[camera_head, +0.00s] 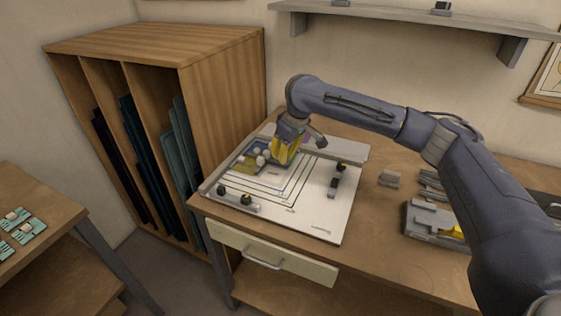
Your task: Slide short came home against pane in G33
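A white jig board (325,213) with nested printed outlines lies on the wooden bench. A small blue and yellow pane (238,166) lies at its back left corner, with several pale rounded pieces (261,160) on or beside it. My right gripper (283,158), which shows yellow at its fingers, points down at the pane's right side. It is too small and too covered to tell whether it is open or holds anything. I cannot make out the short came or the label G33. My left gripper is not in view.
A grey bar (345,150) runs along the board's back edge. Black-knobbed stops stand at its front left (246,200) and right (333,187). A small grey block (389,178) and a grey holder (428,222) sit to the right. A wooden rack (222,100) stands left.

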